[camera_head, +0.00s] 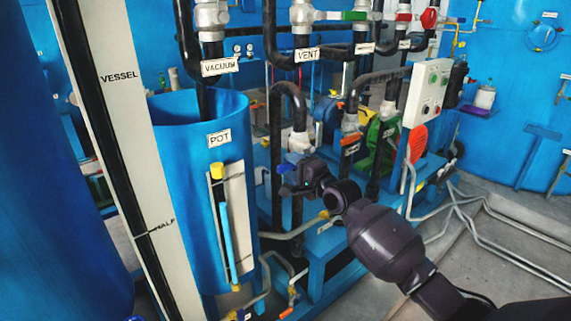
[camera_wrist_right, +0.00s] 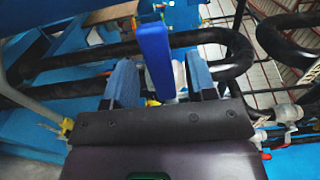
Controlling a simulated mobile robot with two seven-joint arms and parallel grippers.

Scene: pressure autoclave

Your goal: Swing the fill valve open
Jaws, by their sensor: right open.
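My right gripper (camera_head: 286,180) is in front of the pipework, to the right of the blue pot (camera_head: 180,145). In the right wrist view its two blue fingers (camera_wrist_right: 160,85) are apart. A blue lever-like handle (camera_wrist_right: 154,55) shows in the gap between them, nearer the left finger; I cannot tell whether they touch it. A pale valve body is partly seen behind the handle. No readable label names the fill valve, so I cannot confirm that this handle is its own. My left gripper is out of view.
Vertical black pipes with valves labelled VACUUM (camera_head: 220,67) and VENT (camera_head: 307,55) stand behind. A control box (camera_head: 427,93) with buttons is at right. A sight glass (camera_head: 222,225) is on the pot. Black pipes (camera_wrist_right: 210,37) run close beyond my fingers. Open floor lies at lower right.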

